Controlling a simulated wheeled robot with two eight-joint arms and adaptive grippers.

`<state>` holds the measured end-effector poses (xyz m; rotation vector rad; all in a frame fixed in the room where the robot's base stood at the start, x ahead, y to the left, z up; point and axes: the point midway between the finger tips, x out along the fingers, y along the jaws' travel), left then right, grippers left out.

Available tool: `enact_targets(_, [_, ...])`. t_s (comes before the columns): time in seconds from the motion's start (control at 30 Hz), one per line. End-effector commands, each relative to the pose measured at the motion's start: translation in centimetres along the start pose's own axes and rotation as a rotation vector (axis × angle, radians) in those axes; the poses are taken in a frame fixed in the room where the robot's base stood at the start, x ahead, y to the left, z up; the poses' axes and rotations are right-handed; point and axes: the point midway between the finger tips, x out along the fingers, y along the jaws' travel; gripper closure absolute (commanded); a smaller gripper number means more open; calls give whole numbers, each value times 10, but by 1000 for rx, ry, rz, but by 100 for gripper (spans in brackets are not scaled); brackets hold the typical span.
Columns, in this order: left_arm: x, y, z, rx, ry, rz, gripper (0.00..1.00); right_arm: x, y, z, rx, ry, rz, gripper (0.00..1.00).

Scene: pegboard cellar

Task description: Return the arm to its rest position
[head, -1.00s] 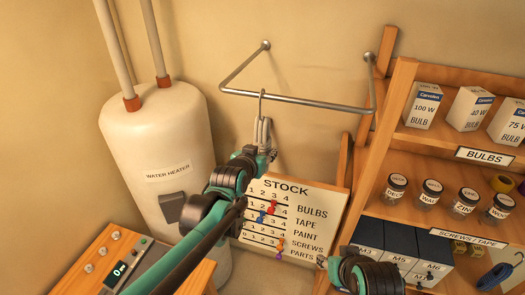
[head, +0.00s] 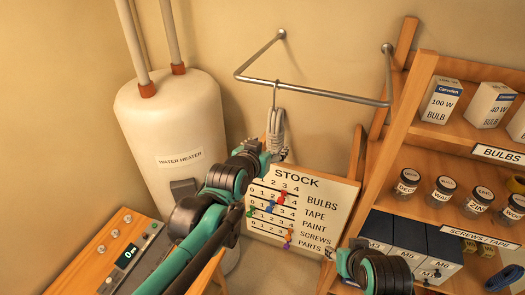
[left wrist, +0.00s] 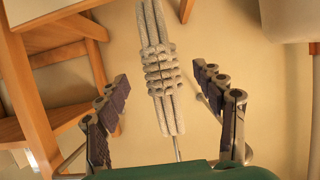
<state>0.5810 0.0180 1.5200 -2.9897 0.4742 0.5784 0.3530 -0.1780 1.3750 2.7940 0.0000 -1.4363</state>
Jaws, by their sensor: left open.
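My left gripper (head: 281,152) is open at the lower part of a hank of pale grey rope (head: 277,128). The hank hangs from a hook on a metal wall rail (head: 315,90). In the left wrist view the two dark-padded fingers (left wrist: 165,110) stand wide apart. The rope hank (left wrist: 160,65), with its wrapped middle, shows between and beyond them, with a gap on each side. My right arm shows at the lower right of the head view; its gripper (head: 331,253) is small there, beside the stock board, and its jaws are unclear.
The stock board (head: 328,185) with coloured pegs stands below and right of my left gripper. A water heater (head: 170,125) stands at the left, a bench with a meter (head: 135,252) at lower left. Wooden shelves (head: 418,150) with bulb boxes and jars fill the right.

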Motion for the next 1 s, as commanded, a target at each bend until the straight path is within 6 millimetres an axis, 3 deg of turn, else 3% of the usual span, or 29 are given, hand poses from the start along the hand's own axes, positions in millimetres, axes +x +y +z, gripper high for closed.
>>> enact_targets(0.1, [-23, 0, 0, -1, 0, 0, 32, 0, 0, 0, 0, 0, 0, 60])
enact_targets(0.3, [-48, 0, 0, -1, 0, 0, 32, 0, 0, 0, 0, 0, 0, 60])
enact_targets(0.53, [-56, 0, 0, -1, 0, 0, 32, 0, 0, 0, 0, 0, 0, 60])
enact_targets(0.63, [-55, -2, 10, -3, -7, -3, 32, 6, 0, 4, 0, 0, 0, 60])
enact_targets(0.77, [-51, -11, 56, -13, -47, -19, 32, 32, 0, 23, 0, 0, 0, 60])
enact_targets(1.0, [-48, -37, 200, -51, -190, -77, 32, 107, 0, 77, 0, 0, 0, 60])
